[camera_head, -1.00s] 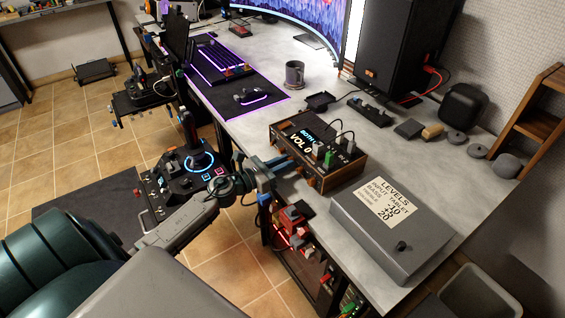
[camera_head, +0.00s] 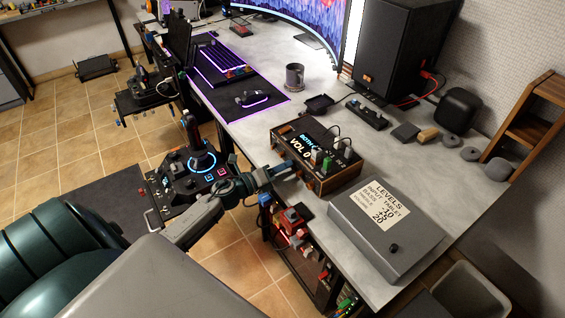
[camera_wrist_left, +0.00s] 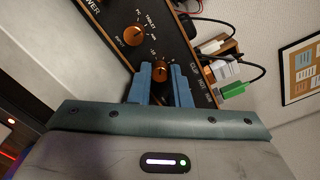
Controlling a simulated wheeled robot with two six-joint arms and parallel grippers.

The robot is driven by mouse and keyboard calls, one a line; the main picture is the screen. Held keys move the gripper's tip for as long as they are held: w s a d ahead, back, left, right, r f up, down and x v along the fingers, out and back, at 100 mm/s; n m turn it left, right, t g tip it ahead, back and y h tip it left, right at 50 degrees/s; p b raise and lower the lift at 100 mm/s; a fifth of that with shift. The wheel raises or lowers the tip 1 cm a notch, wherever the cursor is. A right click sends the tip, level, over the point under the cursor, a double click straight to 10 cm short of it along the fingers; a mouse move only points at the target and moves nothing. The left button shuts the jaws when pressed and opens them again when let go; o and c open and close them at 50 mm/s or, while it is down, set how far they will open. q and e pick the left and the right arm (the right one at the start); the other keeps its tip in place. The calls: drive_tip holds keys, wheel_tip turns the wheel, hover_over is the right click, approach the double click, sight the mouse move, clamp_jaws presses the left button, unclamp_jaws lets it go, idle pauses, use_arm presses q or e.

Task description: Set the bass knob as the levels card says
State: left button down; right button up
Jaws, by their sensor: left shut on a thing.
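The mixer box (camera_head: 335,178) stands on the desk edge with wooden sides and a lit display reading VOL 0. In the left wrist view its front panel has an orange input knob (camera_wrist_left: 138,37) marked PC and TABLET. Beside it is a second orange knob, the bass knob (camera_wrist_left: 161,69), with its own label hidden. My left gripper (camera_head: 292,168) is at the panel, its blue fingers (camera_wrist_left: 160,80) shut on this second knob. The levels card (camera_head: 388,207) lists input TABLET, bass -10 and, at the bottom, 20. My right gripper is not in view.
The card lies on a grey sloped case (camera_head: 365,240) right of the mixer. Cables and a green plug (camera_head: 327,163) rise from the mixer's top. A mug (camera_head: 294,76), speaker (camera_head: 405,50) and keyboard (camera_head: 218,62) stand farther back. A joystick panel (camera_head: 190,170) is beside my left arm.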

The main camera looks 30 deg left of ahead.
use_arm(q)
drive_tip(key=n+p, duration=0.3)
drive_tip(key=n, duration=0.2)
idle(0.5)
drive_tip(key=c, duration=1.3)
unclamp_jaws()
drive_tip(key=shift+c, duration=0.2)
